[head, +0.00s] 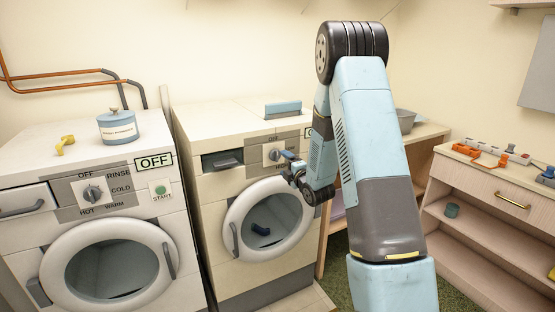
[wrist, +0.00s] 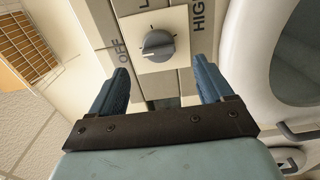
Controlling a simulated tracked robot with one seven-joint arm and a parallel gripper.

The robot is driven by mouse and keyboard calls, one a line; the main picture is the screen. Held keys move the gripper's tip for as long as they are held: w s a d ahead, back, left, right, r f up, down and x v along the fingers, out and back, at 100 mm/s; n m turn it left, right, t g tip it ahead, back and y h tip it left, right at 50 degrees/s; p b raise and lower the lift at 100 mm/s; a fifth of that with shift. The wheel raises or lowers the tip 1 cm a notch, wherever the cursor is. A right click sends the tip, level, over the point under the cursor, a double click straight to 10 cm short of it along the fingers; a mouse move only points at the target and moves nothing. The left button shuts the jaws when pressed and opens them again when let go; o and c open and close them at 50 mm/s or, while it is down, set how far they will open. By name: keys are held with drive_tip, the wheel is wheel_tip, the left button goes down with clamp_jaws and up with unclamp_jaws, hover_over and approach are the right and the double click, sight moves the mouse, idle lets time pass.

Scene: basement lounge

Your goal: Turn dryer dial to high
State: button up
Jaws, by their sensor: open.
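The dryer (head: 222,179) is the right-hand white machine in the head view, with its round door shut. Its grey dial (head: 274,155) sits on a pale square plate on the front panel. In the wrist view the dial (wrist: 158,46) shows clearly, with OFF printed on one side and HIGH on the other; another label is cut off at the top. My gripper (wrist: 152,80) is open, its two blue fingers apart and the dial beyond and between them, not touching. In the head view my gripper (head: 289,160) is just right of the dial, partly hidden by my arm.
A washer (head: 100,225) with its own dial (head: 93,194) and start button stands left of the dryer. A blue canister (head: 117,127) is on the washer. A blue-grey box (head: 283,108) lies on the dryer top. A wooden shelf unit (head: 470,215) stands at right.

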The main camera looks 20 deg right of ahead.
sight(277, 158)
drive_tip(key=x, duration=0.7)
drive_tip(key=shift+d, duration=0.1)
drive_tip(key=c, duration=1)
